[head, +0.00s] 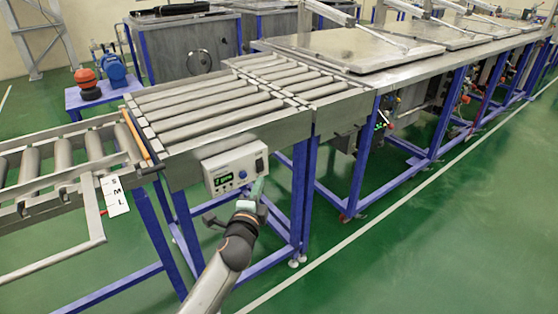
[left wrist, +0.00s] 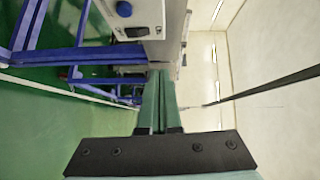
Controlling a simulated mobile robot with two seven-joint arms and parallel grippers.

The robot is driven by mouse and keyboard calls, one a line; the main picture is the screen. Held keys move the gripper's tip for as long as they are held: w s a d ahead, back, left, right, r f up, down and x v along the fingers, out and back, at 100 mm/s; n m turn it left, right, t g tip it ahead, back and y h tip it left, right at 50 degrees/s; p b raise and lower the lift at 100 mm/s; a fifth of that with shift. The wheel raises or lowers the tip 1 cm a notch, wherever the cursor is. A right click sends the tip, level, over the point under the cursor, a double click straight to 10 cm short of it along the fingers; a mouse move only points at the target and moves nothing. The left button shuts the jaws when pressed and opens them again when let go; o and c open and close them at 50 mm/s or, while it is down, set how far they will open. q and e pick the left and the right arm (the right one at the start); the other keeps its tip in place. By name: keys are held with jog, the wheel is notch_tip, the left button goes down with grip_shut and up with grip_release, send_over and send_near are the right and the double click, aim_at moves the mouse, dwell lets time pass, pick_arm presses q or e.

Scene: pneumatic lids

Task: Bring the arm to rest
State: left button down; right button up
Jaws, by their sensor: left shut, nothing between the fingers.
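My left gripper (head: 258,188) is shut and empty. It stands close to the lower right of the white control box (head: 236,167), and I cannot tell whether they touch. The box has a small green display and a blue knob, and it is fixed to the side of the roller conveyor. In the left wrist view my gripper's green fingers (left wrist: 160,100) are together, and part of the control box (left wrist: 130,18) with its blue knob shows just above and to the left. My right gripper is not in view.
The roller conveyor (head: 215,105) on blue legs stands behind the gripper. Metal lids (head: 345,48) lie on the long bench at the back right. A lower roller track (head: 62,152) with a size label (head: 115,195) is at the left. The green floor at the right is clear.

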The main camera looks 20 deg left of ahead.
pick_arm(q)
jog(key=s+d+f+n+g+h+p, duration=0.1)
jog(key=s+f+n, duration=0.3)
jog(key=s, duration=0.6)
jog(key=s+d+f+n+g+h+p, duration=0.2)
jog(key=s+f+n+g+p, duration=0.1)
jog(key=s+f, duration=0.5)
jog(key=s+d+f+n+g+h+p, duration=0.1)
jog(key=s+f+n+g, duration=0.3)
jog(key=s, duration=1)
notch_tip(320, 180, down, 2)
jog(key=d+n+p, duration=0.1)
jog(key=n, duration=0.2)
jog(key=shift+s+h, duration=0.15)
jog(key=shift+h, duration=0.15)
jog(key=shift+s+a, duration=0.1)
